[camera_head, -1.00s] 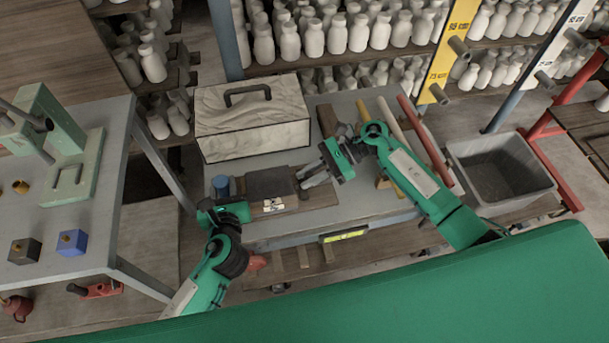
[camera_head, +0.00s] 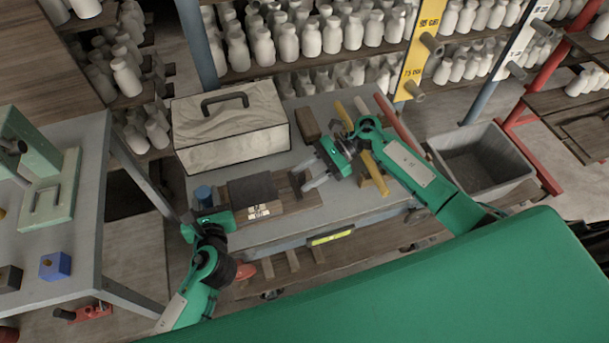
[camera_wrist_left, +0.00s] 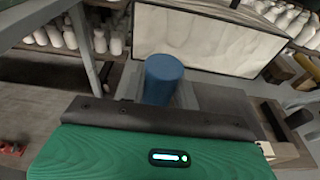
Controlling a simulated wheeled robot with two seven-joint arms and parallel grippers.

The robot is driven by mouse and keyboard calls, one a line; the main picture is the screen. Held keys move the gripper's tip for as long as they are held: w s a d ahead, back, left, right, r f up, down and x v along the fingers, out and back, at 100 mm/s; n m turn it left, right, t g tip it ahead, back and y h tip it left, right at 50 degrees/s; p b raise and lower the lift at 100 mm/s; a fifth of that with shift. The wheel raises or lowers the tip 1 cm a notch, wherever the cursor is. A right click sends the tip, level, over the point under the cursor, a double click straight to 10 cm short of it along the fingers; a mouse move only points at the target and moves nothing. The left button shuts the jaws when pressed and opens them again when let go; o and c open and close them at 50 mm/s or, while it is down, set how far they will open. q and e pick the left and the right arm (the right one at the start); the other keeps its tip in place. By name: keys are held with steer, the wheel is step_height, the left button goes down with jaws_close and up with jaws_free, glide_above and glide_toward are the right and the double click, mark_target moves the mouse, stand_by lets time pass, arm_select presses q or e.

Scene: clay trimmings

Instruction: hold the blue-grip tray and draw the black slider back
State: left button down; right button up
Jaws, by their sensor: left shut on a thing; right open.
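The tray (camera_head: 285,205) is a wooden board with a dark square plate (camera_head: 253,189) on the table. Its blue grip (camera_head: 203,194), a short cylinder, stands at the tray's left end and shows in the left wrist view (camera_wrist_left: 164,80). My left gripper (camera_head: 210,217) is shut on the blue grip from the near side; its own body hides the fingertips in the left wrist view. The black slider looks like the dark bar (camera_wrist_left: 275,120) beyond the plate in that view. My right gripper (camera_head: 307,181) is open at the tray's right end, around or just above the slider; contact is unclear.
A pale box with a dark handle (camera_head: 228,130) stands right behind the tray. A brown block (camera_head: 307,122) and a yellow bar (camera_head: 371,165) lie near my right arm. A grey bin (camera_head: 485,165) is at the right. A second table (camera_head: 85,185) is at the left.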

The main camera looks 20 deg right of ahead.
arm_select(q)
steer(key=shift+d+f, duration=0.1)
arm_select(e)
steer(key=v, duration=1.1)
steer(key=shift+d, duration=0.15)
arm_select(q)
steer(key=c, duration=1)
jaws_free()
arm_select(e)
steer(key=shift+w, duration=0.1)
